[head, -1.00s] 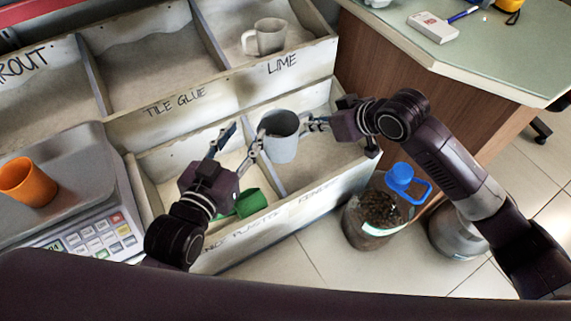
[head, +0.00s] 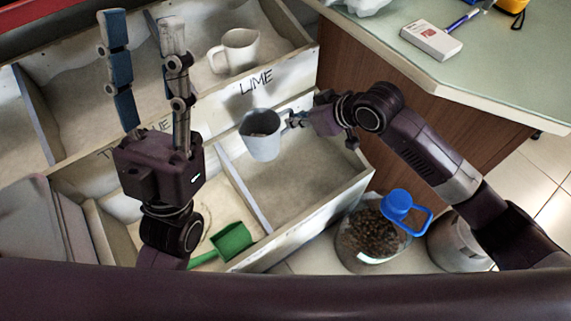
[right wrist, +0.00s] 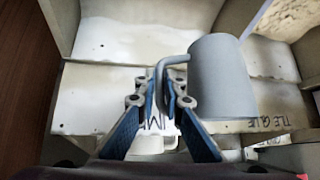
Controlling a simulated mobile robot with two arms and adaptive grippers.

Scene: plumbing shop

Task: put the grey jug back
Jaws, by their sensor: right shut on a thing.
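The grey jug (head: 262,143) hangs in the air over the front bins, near the divider between two compartments, and looks roughly upright. Its inside is mostly hidden. My right gripper (head: 292,119) is shut on the jug's handle from the right. In the right wrist view the fingers (right wrist: 165,98) close on the handle, with the jug body (right wrist: 222,82) to their right. My left gripper (head: 143,20) is open and empty, raised over the back bins, its two fingers spread and apart from the jug.
A pale mug (head: 235,52) stands in the back bin behind the "LIME" label (head: 257,83). A green scoop (head: 232,242) lies in the front bin. A bottle with a blue lid (head: 375,232) stands on the floor. A counter (head: 480,75) is at the right. The right front compartment (head: 298,165) holds only powder.

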